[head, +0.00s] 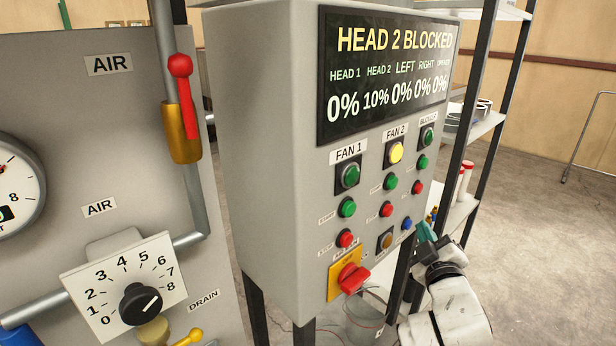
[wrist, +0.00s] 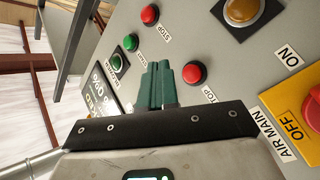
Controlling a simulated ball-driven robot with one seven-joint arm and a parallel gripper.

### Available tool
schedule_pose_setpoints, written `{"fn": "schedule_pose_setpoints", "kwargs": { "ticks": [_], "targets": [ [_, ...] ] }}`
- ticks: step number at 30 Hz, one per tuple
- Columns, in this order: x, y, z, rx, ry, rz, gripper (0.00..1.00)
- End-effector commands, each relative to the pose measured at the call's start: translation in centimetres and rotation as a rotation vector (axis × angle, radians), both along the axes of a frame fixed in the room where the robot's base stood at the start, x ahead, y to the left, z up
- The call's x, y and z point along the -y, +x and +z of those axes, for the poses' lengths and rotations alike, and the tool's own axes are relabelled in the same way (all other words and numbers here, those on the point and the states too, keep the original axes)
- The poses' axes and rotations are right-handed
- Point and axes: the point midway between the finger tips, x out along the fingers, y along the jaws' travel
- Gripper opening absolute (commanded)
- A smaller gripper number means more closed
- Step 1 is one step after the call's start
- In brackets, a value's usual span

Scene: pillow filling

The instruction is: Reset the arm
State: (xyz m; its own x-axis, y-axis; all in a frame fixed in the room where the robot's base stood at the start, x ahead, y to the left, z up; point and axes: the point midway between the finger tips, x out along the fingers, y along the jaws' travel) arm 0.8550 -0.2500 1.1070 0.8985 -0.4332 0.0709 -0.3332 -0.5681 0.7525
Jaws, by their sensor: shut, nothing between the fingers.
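My gripper (head: 427,232) is at the right of the control cabinet in the head view, its teal fingers close to the lower right of the panel, near a blue button (head: 407,223). In the wrist view the teal fingers (wrist: 160,82) are together, with nothing held. They point toward the panel face beside a red STOP button (wrist: 193,74); whether they touch the panel I cannot tell. My white and black arm comes in from the bottom right of the head view.
The cabinet display (head: 385,75) reads HEAD 2 BLOCKED. The FAN 2 lamp (head: 396,153) is yellow. A red rotary switch (head: 352,278) sits low on the cabinet. Left stands a panel with a dial (head: 140,303) and red-handled valve (head: 181,95). Shelving (head: 480,130) stands behind; open floor lies right.

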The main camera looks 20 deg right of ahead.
Motion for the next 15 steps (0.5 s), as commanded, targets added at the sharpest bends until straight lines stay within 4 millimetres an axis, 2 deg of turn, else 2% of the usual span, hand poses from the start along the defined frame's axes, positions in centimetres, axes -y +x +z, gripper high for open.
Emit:
{"fn": "schedule_pose_setpoints", "kwargs": {
  "ticks": [4,7,11,15],
  "targets": [
    [-0.1,-0.1,-0.4,-0.009,0.013,-0.001,0.0],
    [-0.8,-0.9,-2.5,-0.055,0.089,-0.007,0.0],
    [-3.1,-3.6,-8.4,-0.2,0.299,-0.028,0.0],
    [-6.9,-8.9,-15.6,-0.42,0.558,-0.07,0.0]
  ]
}}
